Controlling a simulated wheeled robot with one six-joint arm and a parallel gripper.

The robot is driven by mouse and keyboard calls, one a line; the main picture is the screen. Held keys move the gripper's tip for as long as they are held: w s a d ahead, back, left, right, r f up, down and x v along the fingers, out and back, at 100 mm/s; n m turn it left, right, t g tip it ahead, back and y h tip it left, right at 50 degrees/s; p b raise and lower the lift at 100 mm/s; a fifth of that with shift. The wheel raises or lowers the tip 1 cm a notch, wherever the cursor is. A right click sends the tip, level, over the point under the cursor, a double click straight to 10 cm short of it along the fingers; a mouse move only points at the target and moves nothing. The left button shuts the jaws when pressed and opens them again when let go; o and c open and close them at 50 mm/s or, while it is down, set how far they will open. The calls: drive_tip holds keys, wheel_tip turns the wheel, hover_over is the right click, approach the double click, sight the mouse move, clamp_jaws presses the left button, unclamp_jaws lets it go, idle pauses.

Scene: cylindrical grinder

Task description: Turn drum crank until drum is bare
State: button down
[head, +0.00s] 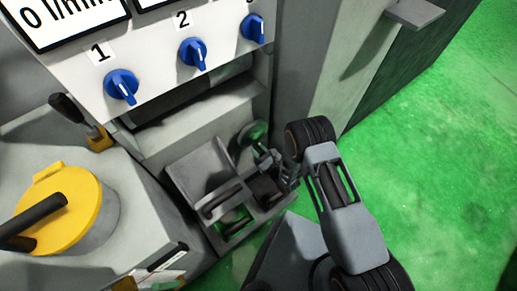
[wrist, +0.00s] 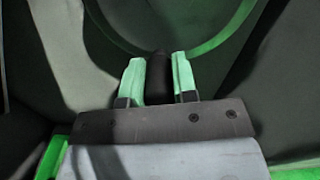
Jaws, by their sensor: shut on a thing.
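A small grey unit (head: 199,171) with an open frame stands low beside the machine, in the middle of the head view. A round wheel-like part, which looks like the drum crank (head: 250,132), shows at its right side. In the wrist view its curved rim (wrist: 213,42) arches behind the fingers. My gripper (wrist: 158,80) has two pale green fingers shut on a dark upright handle (wrist: 158,70). In the head view my gripper (head: 262,156) is at the unit's right side, partly hidden by my arm. I cannot tell what is on the drum.
A panel with blue knobs (head: 121,86) numbered 1, 2 and 3 is above the unit. A yellow lid (head: 64,209) with a black handle is at the left. A black lever (head: 67,108) stands behind it. Green floor (head: 440,170) is open at the right.

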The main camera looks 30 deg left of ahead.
drive_tip(key=shift+a+r, duration=0.1)
drive_tip(key=shift+a, duration=0.05)
idle(0.4)
drive_tip(key=c, duration=0.9)
unclamp_jaws()
drive_tip(key=p+v, duration=0.2)
drive_tip(key=v, duration=1.2)
drive_tip(key=shift+p, duration=0.35)
drive_tip(key=shift+c, duration=0.2)
